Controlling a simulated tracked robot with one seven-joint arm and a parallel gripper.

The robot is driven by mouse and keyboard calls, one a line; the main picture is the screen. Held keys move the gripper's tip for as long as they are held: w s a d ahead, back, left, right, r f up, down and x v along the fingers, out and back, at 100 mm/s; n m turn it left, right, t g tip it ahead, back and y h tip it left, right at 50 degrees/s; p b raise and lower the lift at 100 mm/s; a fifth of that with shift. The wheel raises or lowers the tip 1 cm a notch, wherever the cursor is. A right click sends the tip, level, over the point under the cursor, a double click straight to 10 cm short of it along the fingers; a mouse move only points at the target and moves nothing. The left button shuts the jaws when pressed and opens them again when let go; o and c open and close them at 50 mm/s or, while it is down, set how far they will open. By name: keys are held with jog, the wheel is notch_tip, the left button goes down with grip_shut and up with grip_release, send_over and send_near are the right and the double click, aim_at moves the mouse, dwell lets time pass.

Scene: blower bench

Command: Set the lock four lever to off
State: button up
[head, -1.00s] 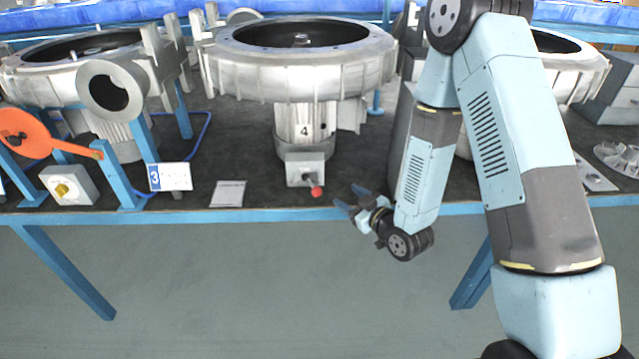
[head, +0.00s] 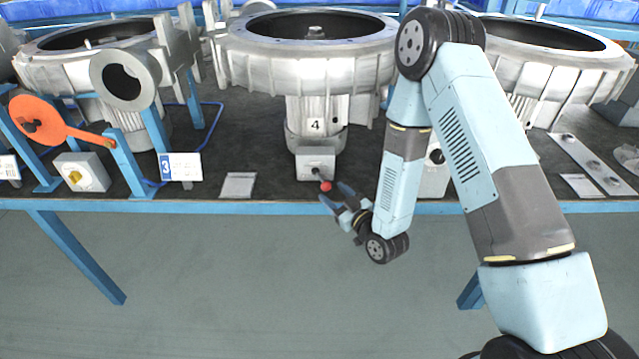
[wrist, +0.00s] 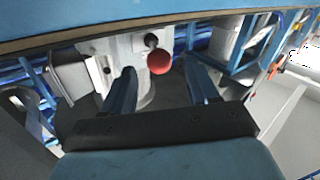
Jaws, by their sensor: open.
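The lock four lever has a red ball knob (head: 325,186) on a short dark stem. It sticks out low from the grey box (head: 315,163) under the motor marked 4 (head: 316,125). My gripper (head: 336,192) is open and empty, with its blue fingers just below and right of the knob in the head view. In the wrist view the red knob (wrist: 159,62) shows between and beyond the two open fingers (wrist: 160,82), apart from both. The dark stem (wrist: 151,41) joins it to the pale box. I cannot read any off marking.
The blue bench edge (head: 270,207) runs just behind my gripper. A flat label plate (head: 238,185) lies left of the lever.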

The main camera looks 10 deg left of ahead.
aim_at(322, 181)
jog(key=x, duration=0.6)
jog(key=shift+w+a, duration=0.25)
grip_shut()
dwell(0.3)
jog(key=shift+s+a, duration=0.15)
jog(key=shift+a, duration=0.2)
jog(key=shift+d, duration=0.25)
jog(key=shift+a, duration=0.15)
